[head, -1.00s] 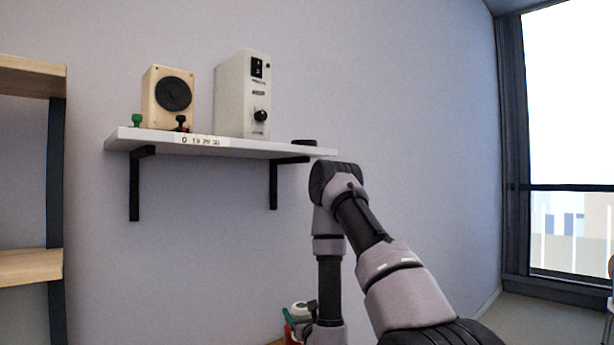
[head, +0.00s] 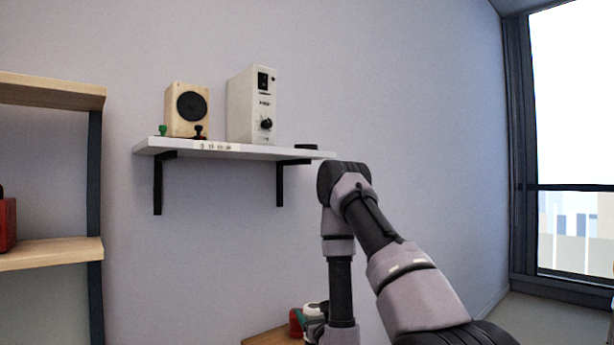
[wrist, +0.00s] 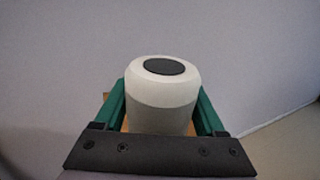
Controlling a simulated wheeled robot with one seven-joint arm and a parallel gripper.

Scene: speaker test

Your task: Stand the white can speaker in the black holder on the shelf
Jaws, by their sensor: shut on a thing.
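The white can speaker (wrist: 161,105), with a dark round top, stands between the green fingers of my gripper (wrist: 161,98) in the wrist view. My gripper is shut on it. In the head view only a small part of the white can (head: 313,309) shows low beside my arm, which hides most of my gripper. I cannot tell whether the can is clear of the surface below. The black holder (head: 306,147) is a low dark ring at the right end of the white shelf (head: 230,152), well above my gripper. Nothing shows standing in it.
A wooden speaker (head: 187,110) and a tall white box (head: 252,106) with a black knob stand on the shelf, left of the holder. Small green (head: 162,130) and black pieces stand near its front edge. A wooden surface (head: 268,339) and a red thing (head: 296,322) show below.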

